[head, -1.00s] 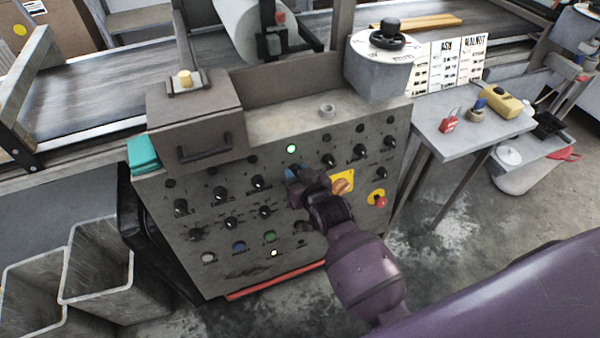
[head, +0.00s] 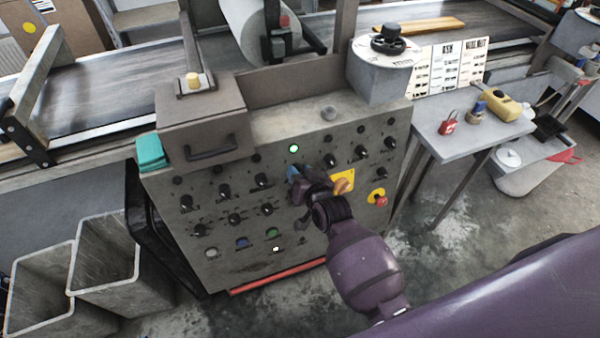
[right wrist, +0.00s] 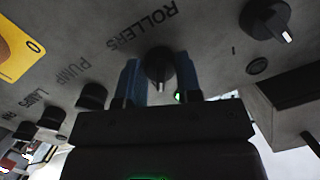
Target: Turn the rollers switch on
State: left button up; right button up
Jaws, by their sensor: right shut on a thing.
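The rollers switch (right wrist: 158,66) is a dark round knob beside the printed word ROLLERS on the grey control panel (head: 233,266). In the right wrist view it sits between the two blue fingers of my right gripper. My right gripper (head: 297,173) is at the upper middle of the panel and shut on this knob. In the head view the gripper hides the knob. A green lamp (head: 293,148) is lit just above the gripper. The knob's exact pointer angle is hard to read. My left gripper is not in view.
Several other black knobs surround the gripper. A yellow plate with an orange switch (head: 342,182) and a red button (head: 381,201) are to its right. A side table (head: 452,146) with a red padlock (head: 448,122) stands farther right. Grey bins (head: 112,265) stand at left.

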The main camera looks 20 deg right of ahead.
jog(key=o, duration=0.9)
jog(key=shift+o, duration=0.2)
jog(key=shift+s, duration=0.15)
jog(key=p+v, duration=0.1)
jog(key=v, duration=0.9)
jog(key=shift+s+p, duration=0.25)
jog(key=shift+p, duration=0.05)
jog(key=s+d+f+n+g+h, duration=0.1)
jog(key=s+d+f, duration=0.2)
jog(key=s, duration=0.5)
jog(key=s+d+f+n+g+h, duration=0.1)
jog(key=s+d+f, duration=0.3)
jog(key=s, duration=0.5)
jog(key=shift+d+n+g, duration=0.7)
jog(key=shift+d+g, duration=0.1)
jog(key=shift+d, duration=0.3)
